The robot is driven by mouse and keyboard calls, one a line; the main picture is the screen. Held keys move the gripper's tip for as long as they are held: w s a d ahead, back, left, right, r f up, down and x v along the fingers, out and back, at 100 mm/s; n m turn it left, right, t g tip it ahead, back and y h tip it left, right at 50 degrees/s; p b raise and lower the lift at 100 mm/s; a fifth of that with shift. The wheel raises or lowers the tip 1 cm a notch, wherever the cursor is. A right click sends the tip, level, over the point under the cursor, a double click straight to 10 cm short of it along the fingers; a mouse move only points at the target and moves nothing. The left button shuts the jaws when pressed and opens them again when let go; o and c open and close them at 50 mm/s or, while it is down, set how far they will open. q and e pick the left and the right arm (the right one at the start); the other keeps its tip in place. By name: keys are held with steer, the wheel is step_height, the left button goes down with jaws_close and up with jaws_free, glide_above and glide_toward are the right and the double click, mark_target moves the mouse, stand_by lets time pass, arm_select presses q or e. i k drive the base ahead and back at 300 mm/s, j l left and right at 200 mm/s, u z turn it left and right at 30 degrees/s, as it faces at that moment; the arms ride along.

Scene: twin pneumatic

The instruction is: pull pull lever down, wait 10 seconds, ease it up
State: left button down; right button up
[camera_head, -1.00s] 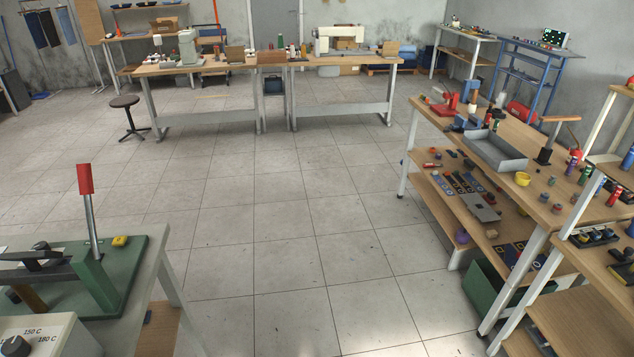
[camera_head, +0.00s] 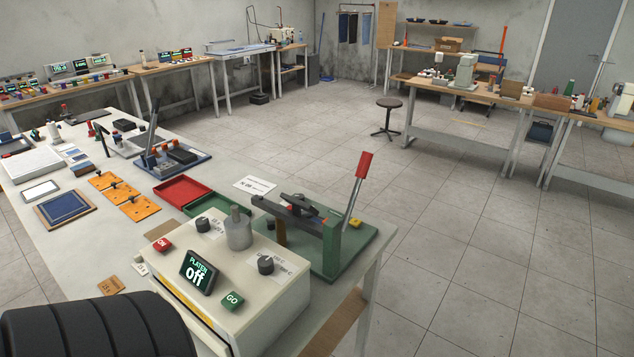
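The pull lever (camera_head: 355,196) has a red grip and a metal shaft and stands up, tilted a little to the right. It rises from a green press frame (camera_head: 331,243) on a green base plate at the right end of the near table. In front of it is a white control box (camera_head: 232,272) with dials, a red ON button (camera_head: 162,244), a green GO button (camera_head: 232,300) and a display (camera_head: 197,271) reading "PLATEN off". Neither of my grippers is in view. A dark ribbed shape at the lower left may be part of me.
The white table (camera_head: 57,235) carries a red tray (camera_head: 183,191), a green tray (camera_head: 212,203), orange plates (camera_head: 128,202) and a blue-framed board (camera_head: 67,209). A stool (camera_head: 388,118) and a workbench (camera_head: 458,99) stand behind. The floor to the right is clear.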

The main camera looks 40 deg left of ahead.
mark_target(366, 158)
steer(key=l+u, duration=0.1)
steer(key=u, duration=0.3)
steer(key=k+l+u, duration=0.1)
steer(key=u, duration=0.3)
steer(key=l+u, duration=0.1)
steer(key=u, duration=0.3)
